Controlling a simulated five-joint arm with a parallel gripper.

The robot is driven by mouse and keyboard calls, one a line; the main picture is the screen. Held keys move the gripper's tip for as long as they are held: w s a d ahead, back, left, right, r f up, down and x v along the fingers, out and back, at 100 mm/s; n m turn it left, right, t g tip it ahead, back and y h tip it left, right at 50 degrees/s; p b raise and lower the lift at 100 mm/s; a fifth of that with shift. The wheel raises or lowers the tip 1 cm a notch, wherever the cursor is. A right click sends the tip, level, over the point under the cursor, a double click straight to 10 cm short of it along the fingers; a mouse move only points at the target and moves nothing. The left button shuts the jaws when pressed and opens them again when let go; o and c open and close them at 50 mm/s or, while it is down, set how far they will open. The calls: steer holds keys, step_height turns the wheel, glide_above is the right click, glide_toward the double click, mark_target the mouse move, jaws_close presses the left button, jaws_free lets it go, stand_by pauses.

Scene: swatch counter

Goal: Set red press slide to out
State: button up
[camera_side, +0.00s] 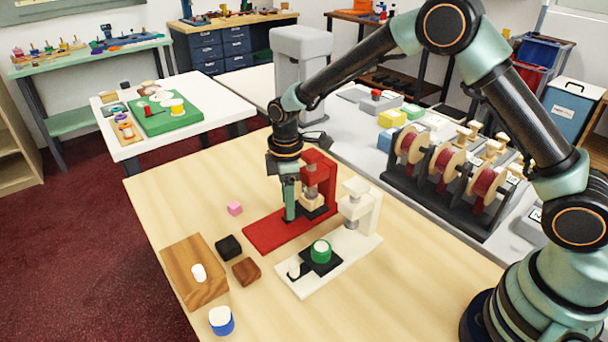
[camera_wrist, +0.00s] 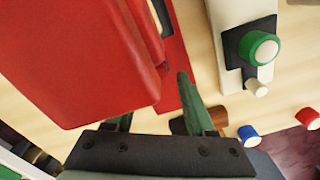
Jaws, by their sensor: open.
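The red press (camera_side: 262,236) stands on the table with its base pointing toward the lower left. It also fills the upper left of the wrist view (camera_wrist: 80,60). Its dark slide (camera_side: 318,212) sits under the press head, at the column end of the base. My gripper (camera_side: 289,214) is open and points down beside the slide, low over the red base. Its fingers hide the slide's front end, so I cannot tell whether they touch a knob. In the wrist view the red press covers part of one finger.
Beside it stands a white press (camera_side: 322,276), its dark slide out with a green-and-white cylinder (camera_side: 321,252) on it.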

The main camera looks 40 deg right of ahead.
steer(key=shift+f, duration=0.95)
jaws_close()
stand_by(0.8)
